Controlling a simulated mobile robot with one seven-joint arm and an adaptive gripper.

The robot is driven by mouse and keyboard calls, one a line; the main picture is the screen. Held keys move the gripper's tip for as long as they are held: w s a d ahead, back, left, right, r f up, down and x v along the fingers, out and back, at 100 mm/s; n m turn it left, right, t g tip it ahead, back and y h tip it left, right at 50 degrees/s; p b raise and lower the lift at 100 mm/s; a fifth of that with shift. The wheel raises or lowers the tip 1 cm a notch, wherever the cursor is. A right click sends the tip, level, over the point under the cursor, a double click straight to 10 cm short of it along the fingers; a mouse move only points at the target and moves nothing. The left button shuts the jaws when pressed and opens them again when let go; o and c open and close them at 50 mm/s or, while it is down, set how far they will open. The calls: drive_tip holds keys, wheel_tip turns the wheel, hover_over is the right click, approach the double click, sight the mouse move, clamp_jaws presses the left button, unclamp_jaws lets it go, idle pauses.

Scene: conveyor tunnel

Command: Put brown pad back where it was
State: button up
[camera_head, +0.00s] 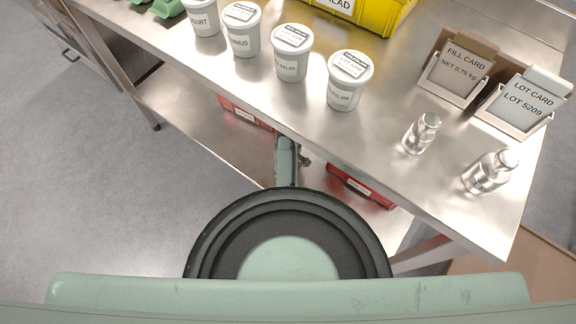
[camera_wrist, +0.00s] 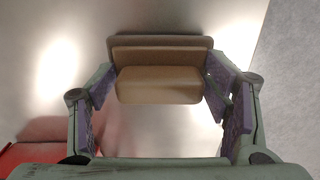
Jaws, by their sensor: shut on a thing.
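The brown pad (camera_wrist: 158,86) shows in the wrist view as a tan-brown block with rounded corners and a darker brown upper edge. My gripper (camera_wrist: 160,80) is shut on it, with a purple-padded finger at each of its sides. A metallic surface lies behind the pad; I cannot tell whether the pad touches it. In the head view, the pad and my gripper are hidden. Part of my arm shows there beside the front edge of the table.
A red bin (camera_wrist: 35,158) is at lower left in the wrist view. The steel table (camera_head: 365,140) carries white tubs (camera_head: 350,80), metal bottles (camera_head: 490,172), two card holders (camera_head: 458,68) and a yellow bin (camera_head: 375,15). Below is a shelf (camera_head: 190,105) with red bins (camera_head: 360,185).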

drive_tip(key=shift+f, duration=0.25)
drive_tip(key=shift+f, duration=0.15)
drive_tip(key=o, duration=1.1)
wheel_tip(320, 180, up, 12)
drive_tip(key=shift+r, duration=0.15)
